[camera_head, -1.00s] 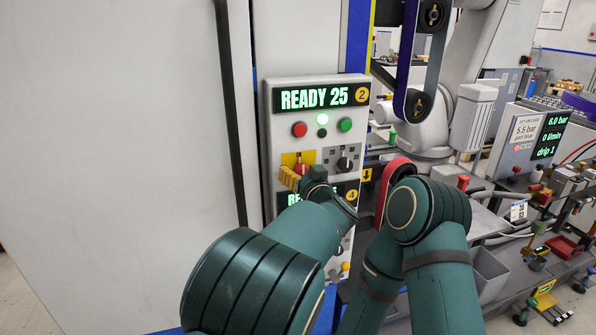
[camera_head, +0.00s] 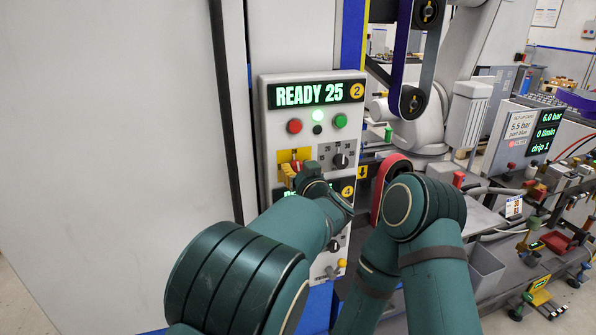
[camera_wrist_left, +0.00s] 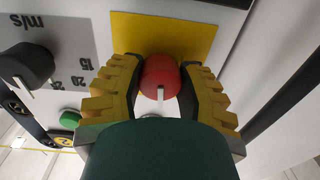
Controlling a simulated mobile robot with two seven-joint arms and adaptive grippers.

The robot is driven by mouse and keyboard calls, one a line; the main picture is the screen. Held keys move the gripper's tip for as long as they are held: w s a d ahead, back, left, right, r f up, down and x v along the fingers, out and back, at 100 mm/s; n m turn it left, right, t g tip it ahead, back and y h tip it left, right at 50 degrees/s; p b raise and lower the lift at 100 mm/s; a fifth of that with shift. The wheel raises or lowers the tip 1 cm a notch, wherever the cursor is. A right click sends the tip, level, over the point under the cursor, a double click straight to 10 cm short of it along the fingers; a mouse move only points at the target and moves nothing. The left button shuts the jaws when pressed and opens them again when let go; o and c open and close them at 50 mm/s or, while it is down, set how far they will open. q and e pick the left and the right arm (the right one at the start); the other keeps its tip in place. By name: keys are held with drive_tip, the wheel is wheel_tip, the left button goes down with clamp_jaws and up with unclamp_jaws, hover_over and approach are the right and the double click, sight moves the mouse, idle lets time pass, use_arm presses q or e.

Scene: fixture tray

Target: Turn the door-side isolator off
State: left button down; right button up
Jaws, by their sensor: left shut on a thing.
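The door-side isolator is a red rotary knob (camera_head: 297,166) on a yellow plate (camera_head: 285,156), on the upper panel marked 2. In the left wrist view the red knob (camera_wrist_left: 160,77) sits between two yellow ribbed fingers, with its white pointer mark toward the bottom of the picture. My left gripper (camera_head: 292,174) is shut on the knob; its fingertips (camera_wrist_left: 160,85) flank it on both sides. In the head view the gripper and wrist cover part of the knob and the panel below. The right gripper is not in view.
Beside the knob is a black speed dial (camera_head: 340,160), also in the left wrist view (camera_wrist_left: 27,66). Above are a red button (camera_head: 295,126), a green button (camera_head: 340,121) and a "READY 25" display (camera_head: 309,94). A lower panel marked 4 is mostly covered by my arm.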

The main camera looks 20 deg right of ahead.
use_arm(q)
drive_tip(key=n+b, duration=0.1)
drive_tip(key=n, duration=0.2)
drive_tip(key=n+b, duration=0.2)
drive_tip(key=n, duration=0.2)
drive_tip(key=shift+f, duration=0.1)
drive_tip(key=n+b, duration=0.3)
drive_tip(key=n, duration=0.2)
drive_tip(key=n+b, duration=0.2)
drive_tip(key=n, duration=0.1)
drive_tip(key=shift+r+n+b, duration=0.2)
drive_tip(key=shift+n+b, duration=0.1)
drive_tip(key=shift+n, duration=0.2)
drive_tip(key=c, duration=0.5)
unclamp_jaws()
